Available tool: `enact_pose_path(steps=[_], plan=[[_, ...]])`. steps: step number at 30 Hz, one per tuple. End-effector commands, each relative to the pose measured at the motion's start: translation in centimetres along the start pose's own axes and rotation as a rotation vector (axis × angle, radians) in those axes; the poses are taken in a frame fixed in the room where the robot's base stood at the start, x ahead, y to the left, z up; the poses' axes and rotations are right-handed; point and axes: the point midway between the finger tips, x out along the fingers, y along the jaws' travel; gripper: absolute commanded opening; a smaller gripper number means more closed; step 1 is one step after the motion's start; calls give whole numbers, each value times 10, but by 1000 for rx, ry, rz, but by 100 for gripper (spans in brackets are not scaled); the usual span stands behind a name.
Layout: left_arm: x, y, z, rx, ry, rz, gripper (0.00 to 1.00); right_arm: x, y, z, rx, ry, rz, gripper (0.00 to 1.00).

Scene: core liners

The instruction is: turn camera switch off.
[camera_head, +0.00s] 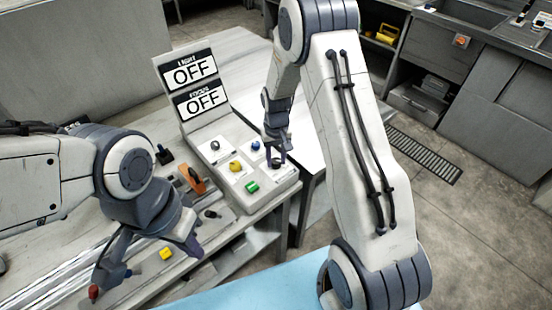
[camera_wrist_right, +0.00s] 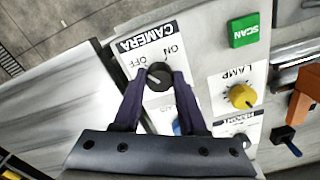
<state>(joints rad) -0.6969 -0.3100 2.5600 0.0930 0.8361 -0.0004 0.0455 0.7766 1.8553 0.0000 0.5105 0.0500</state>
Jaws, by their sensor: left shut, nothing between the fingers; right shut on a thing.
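The camera switch is a round black knob (camera_wrist_right: 158,76) on a white plate marked CAMERA, with ON and OFF printed beside it. It also shows on the control panel in the head view (camera_head: 277,163). My right gripper (camera_wrist_right: 157,88) has its two purple fingers closed around the sides of the knob. Which mark the knob points to is hard to tell. In the head view my right gripper (camera_head: 277,157) reaches down onto the panel's right corner. My left gripper (camera_head: 191,246) is shut and empty above the bench, left of and in front of the panel.
The panel (camera_head: 270,190) also carries a yellow lamp knob (camera_head: 235,166), a green scan button (camera_head: 252,187), and a blue button (camera_head: 255,145). A sign above reads LIGHT OFF and FOCUS OFF (camera_head: 202,101). An orange-handled part (camera_head: 193,179) and a yellow button (camera_head: 166,254) lie near my left gripper.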

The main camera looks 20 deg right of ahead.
Motion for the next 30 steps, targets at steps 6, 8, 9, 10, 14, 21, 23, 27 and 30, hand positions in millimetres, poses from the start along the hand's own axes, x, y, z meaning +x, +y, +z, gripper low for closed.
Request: enact_pose_path(steps=[6,8,9,10,14,21,23,27,30], plan=[[0,0,0,0,0,0,0,-2,0,-1,-118,4,0,0],[0,0,0,0,0,0,0,-2,0,-2,-140,4,0,0],[0,0,0,0,0,0,0,-2,0,-2,-153,4,0,0],[0,0,0,0,0,0,0,-2,0,-2,-162,4,0,0],[0,0,0,0,0,0,0,-2,0,-2,-187,5,0,0],[0,0,0,0,0,0,0,-2,0,-2,-200,5,0,0],[0,0,0,0,0,0,0,-2,0,-2,-200,5,0,0],[0,0,0,0,0,0,0,-2,0,-2,-200,5,1,0],[0,0,0,0,0,0,0,-2,0,-2,-200,5,1,64]])
